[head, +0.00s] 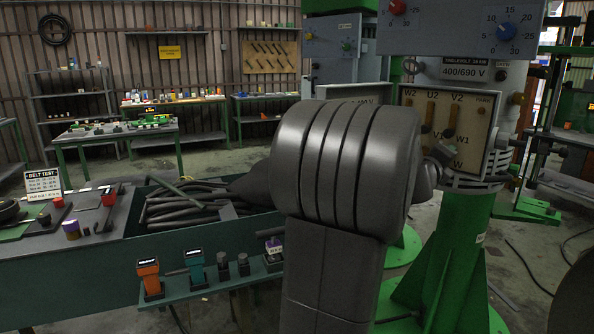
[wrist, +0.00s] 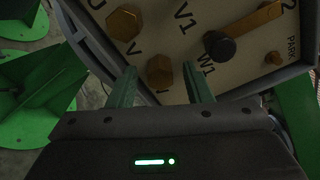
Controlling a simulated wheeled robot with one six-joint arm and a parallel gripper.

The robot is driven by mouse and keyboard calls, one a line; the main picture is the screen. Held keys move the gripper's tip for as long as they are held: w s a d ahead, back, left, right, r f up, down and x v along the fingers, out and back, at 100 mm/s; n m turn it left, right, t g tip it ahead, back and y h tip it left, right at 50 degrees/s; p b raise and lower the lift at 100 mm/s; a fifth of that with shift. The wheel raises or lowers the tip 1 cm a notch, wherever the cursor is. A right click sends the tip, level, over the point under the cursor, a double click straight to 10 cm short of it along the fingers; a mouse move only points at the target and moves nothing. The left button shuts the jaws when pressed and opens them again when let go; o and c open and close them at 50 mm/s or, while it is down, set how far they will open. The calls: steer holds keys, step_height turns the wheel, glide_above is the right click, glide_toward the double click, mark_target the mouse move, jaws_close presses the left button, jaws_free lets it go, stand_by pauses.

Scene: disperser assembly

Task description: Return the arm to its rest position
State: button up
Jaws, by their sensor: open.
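My gripper (wrist: 158,66) is open, its two green fingers spread in front of the terminal board (wrist: 190,85) in the wrist view. A brass hex bolt (wrist: 160,71) shows between the fingertips; I cannot tell the depth gap. Nothing is clearly held. Another brass bolt (wrist: 124,22), a dark round knob (wrist: 219,46) and a brass bar (wrist: 258,20) are on the board. In the head view my grey arm stands in the middle, bent toward the cream terminal board (head: 480,112) on the green machine, and hides part of it. The fingers cannot be made out there.
A dark green bench bin (head: 215,236) of black hoses is left of my arm. A shelf with an orange tool (head: 149,277) and a teal tool (head: 196,268) is at its front. The green machine column (head: 455,250) stands close on the right. Open floor lies behind, toward the back tables.

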steer(key=shift+s+a, duration=0.1)
steer(key=v, duration=1.4)
steer(key=w+d+n+p, duration=0.9)
steer(key=w+n, duration=0.1)
steer(key=n, duration=0.8)
steer(key=shift+w+d+n, duration=0.25)
steer(key=shift+d+n, duration=0.05)
steer(key=shift+d, duration=0.05)
steer(key=shift+f, duration=0.1)
